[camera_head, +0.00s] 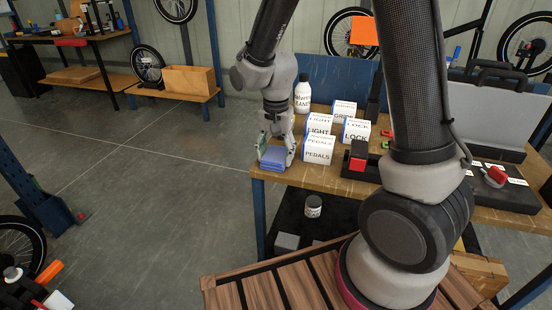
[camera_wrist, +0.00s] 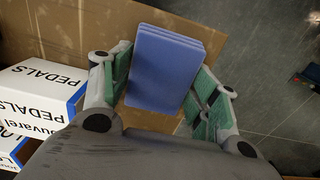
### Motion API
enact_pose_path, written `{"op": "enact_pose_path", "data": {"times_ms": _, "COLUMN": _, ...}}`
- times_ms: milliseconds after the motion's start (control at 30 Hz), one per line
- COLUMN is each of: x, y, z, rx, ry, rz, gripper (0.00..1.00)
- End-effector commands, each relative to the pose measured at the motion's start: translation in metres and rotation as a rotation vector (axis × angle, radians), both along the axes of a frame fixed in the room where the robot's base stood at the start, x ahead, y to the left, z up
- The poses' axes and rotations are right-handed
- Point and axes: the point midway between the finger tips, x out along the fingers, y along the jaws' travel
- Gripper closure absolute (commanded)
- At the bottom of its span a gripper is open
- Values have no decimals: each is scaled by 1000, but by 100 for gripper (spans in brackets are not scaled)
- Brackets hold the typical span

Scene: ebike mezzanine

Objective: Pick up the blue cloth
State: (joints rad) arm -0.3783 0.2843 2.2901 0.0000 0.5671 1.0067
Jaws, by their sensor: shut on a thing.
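The blue cloth (camera_head: 274,158) is a folded, layered block at the left front corner of the wooden workbench (camera_head: 345,180). My gripper (camera_head: 276,150) points down at it, with its fingers on either side. In the wrist view the cloth (camera_wrist: 165,65) lies between the green finger pads of my gripper (camera_wrist: 160,85), its layered edge at the top. My gripper is shut on the cloth. I cannot tell whether the cloth touches the bench top or is just above it.
White boxes marked PEDALS (camera_head: 319,150), LIGHT, LOCK (camera_head: 356,131) and GRIPS stand just right of the cloth. A white bottle (camera_head: 302,95) stands behind them. A grey case (camera_head: 480,110) is at the right.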

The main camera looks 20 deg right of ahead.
Motion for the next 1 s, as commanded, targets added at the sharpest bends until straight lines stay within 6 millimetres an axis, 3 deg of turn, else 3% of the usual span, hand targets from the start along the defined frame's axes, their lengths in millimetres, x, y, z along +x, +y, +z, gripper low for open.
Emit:
{"op": "enact_pose_path", "data": {"times_ms": 267, "x": 0, "y": 0, "z": 4, "rx": 0, "ry": -1, "rz": 0, "gripper": 64}}
{"op": "enact_pose_path", "data": {"times_ms": 700, "x": 1, "y": 0, "z": 86, "rx": 1, "ry": -3, "rz": 0, "gripper": 64}}
{"op": "enact_pose_path", "data": {"times_ms": 1000, "x": 0, "y": 0, "z": 101, "rx": -1, "ry": 1, "rz": 0, "gripper": 64}}
